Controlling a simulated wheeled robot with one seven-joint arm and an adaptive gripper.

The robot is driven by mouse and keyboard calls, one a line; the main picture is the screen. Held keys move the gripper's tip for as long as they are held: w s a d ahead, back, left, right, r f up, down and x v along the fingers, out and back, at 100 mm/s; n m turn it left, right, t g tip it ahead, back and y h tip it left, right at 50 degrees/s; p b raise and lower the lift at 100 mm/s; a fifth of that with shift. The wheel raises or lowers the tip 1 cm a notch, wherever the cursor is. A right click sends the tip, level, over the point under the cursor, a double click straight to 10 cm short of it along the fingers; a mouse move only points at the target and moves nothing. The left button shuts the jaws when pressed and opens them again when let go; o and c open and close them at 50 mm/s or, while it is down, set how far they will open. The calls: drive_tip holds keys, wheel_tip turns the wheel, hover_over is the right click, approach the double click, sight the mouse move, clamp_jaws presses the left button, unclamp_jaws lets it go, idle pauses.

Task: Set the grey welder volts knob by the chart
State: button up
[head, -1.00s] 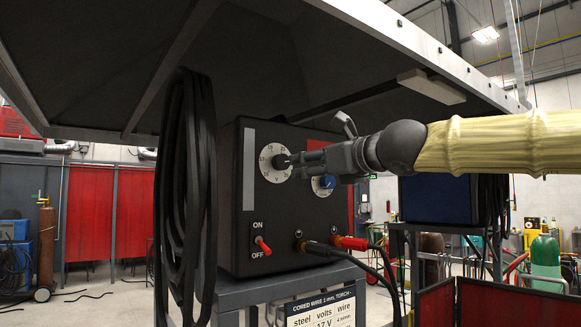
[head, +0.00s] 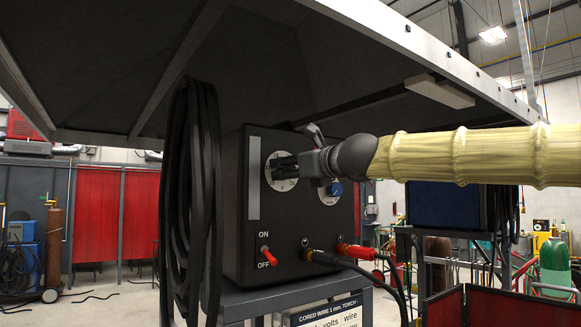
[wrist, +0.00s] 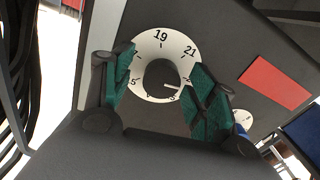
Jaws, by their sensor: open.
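The dark volts knob (wrist: 160,76) sits in the middle of a white dial (wrist: 150,35) on the welder's front. Its white pointer mark faces right and slightly down in the wrist view; 19 and 21 read clearly on the dial, while the number by the mark is unclear. My gripper (wrist: 163,68) is open, its green-padded fingers on either side of the knob; contact cannot be told. In the head view my gripper (head: 288,167) covers most of the knob.
A blue knob (head: 333,188) on a second dial is close right of my gripper. Below are a red ON/OFF switch (head: 265,251) and plugged cables (head: 348,251). Black hoses (head: 190,190) hang at the left. A hood (head: 300,60) overhangs the welder.

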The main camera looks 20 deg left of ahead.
drive_tip(key=shift+w+f, duration=0.3)
drive_tip(key=shift+w, duration=0.3)
drive_tip(key=shift+s+r, duration=0.15)
drive_tip(key=shift+s, duration=0.15)
drive_tip(key=c, duration=1)
drive_tip(key=shift+c, duration=0.2)
